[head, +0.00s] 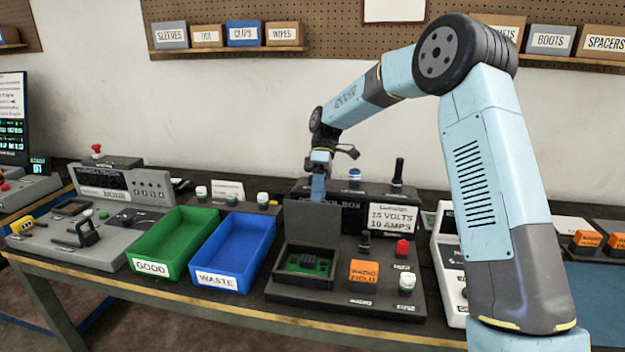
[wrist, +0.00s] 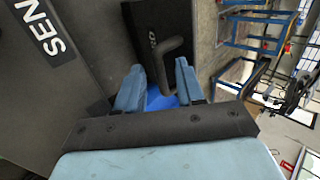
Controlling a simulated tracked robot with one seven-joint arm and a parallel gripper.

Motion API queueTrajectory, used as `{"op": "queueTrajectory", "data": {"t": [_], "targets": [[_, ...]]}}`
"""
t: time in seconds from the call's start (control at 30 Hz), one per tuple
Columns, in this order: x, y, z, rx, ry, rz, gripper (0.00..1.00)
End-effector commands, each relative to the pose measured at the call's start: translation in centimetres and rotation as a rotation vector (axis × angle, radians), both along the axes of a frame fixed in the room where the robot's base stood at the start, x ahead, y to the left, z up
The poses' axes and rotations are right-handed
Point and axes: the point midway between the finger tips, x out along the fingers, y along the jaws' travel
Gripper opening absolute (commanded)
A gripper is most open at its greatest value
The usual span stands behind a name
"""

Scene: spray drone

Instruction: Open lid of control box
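The control box (head: 340,293) is a dark grey unit at the middle of the bench. Its lid (head: 311,222) stands raised, roughly upright, at the back of an open compartment. A green circuit board (head: 306,264) shows inside. My gripper (head: 318,195) is at the lid's top edge, pointing down. In the wrist view, my gripper (wrist: 161,76) has its two blue fingers apart. A grey loop handle on a dark panel (wrist: 150,22) shows just beyond and partly between the fingertips. I cannot tell whether the fingers touch it.
An orange label block (head: 363,275), a red knob (head: 402,248) and a white-topped button (head: 406,282) sit right of the compartment. A blue WASTE bin (head: 262,235) and a green GOOD bin (head: 207,222) stand to the left. A black panel with a voltage sign (head: 393,218) rises behind.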

Motion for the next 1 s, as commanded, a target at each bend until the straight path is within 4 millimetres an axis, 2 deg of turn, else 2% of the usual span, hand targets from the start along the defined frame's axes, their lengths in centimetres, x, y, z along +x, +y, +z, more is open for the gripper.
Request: {"op": "queueTrajectory", "data": {"t": [0.17,0.63,0.8,1.0], "targets": [[1.6,-0.2,1.6,0.001,-0.002,-0.001,0.38],[7.3,-1.1,8.0,0.001,-0.001,-0.001,0.38],[8.4,-1.2,9.3,0.001,-0.001,-0.001,0.38],[9.0,-1.3,9.9,0.000,0.001,-0.001,0.38]]}}
